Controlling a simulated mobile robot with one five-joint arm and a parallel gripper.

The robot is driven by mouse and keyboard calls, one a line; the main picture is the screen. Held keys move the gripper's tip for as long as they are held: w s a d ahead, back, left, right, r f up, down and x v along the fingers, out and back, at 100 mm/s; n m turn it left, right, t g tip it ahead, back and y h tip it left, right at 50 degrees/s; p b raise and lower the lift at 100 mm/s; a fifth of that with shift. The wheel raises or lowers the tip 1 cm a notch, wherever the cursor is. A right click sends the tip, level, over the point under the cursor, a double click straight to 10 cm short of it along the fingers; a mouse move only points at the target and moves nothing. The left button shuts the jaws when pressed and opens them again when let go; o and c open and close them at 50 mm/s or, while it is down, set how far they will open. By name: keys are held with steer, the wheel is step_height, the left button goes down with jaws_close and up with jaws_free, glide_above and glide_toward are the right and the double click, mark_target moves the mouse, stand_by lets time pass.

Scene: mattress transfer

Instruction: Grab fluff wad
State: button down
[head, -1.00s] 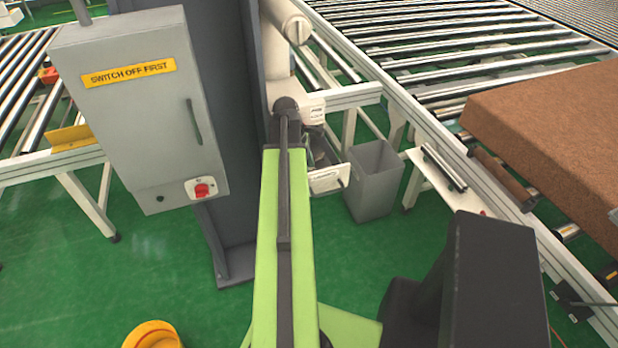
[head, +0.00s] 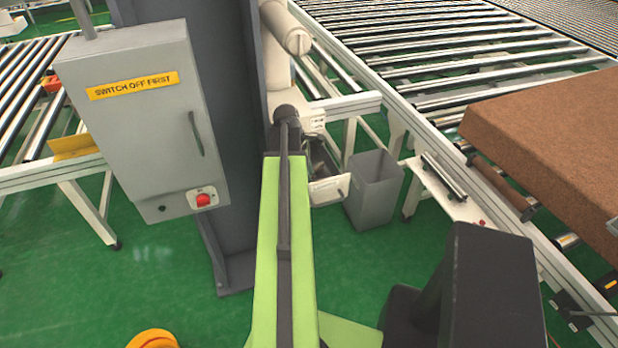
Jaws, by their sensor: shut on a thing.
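No fluff wad can be made out in the head view. My green arm (head: 280,240) rises through the middle of the picture to a dark joint near the white machine (head: 318,122).
A grey bin (head: 374,190) stands on the green floor right of the machine. A grey switch box (head: 130,130) and dark column (head: 215,80) stand close on the left. A brown mattress (head: 560,140) lies on the roller conveyor (head: 450,50) at right.

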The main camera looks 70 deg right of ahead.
step_height(320, 180, up, 9)
steer(key=p, duration=0.8)
steer(key=shift+f, duration=0.1)
